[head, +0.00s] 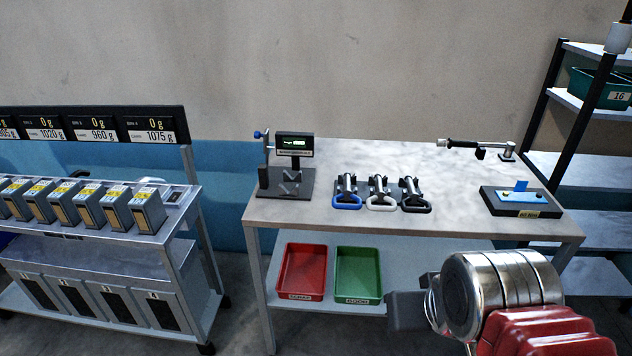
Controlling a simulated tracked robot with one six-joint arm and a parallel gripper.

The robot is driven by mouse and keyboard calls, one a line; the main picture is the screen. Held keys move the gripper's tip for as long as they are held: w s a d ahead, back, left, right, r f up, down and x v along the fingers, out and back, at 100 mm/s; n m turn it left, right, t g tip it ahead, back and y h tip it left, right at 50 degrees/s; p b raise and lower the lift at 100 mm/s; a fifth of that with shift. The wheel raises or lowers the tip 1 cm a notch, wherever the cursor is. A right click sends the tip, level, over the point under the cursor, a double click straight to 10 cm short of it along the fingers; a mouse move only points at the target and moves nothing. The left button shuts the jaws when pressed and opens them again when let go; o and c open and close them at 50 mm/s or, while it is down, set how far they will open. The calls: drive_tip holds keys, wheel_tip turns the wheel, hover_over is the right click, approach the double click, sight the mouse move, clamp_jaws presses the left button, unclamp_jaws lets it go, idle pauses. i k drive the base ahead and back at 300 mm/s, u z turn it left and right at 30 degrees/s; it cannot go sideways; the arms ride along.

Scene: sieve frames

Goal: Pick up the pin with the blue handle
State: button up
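The pin with the blue handle (347,204) is the leftmost of three similar pins on the tabletop. Its blue loop faces the front edge, and its metal part points to the back. A pin with a white handle (381,206) is just right of it, and one with a dark handle (415,208) is right of that. My gripper (408,308) is at the lower right, in front of the table and apart from the pins. Its dark grey end points left, and its fingers cannot be told apart.
A black stand with a display (295,145) is left of the pins. A blue block on a dark base (520,202) is at the right. Red (302,272) and green (359,275) trays sit on the lower shelf. The tabletop (290,213) in front of the pins is clear.

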sight(346, 195)
drive_tip(key=u, duration=0.5)
drive_tip(key=i, duration=1.15)
drive_tip(key=u, duration=0.45)
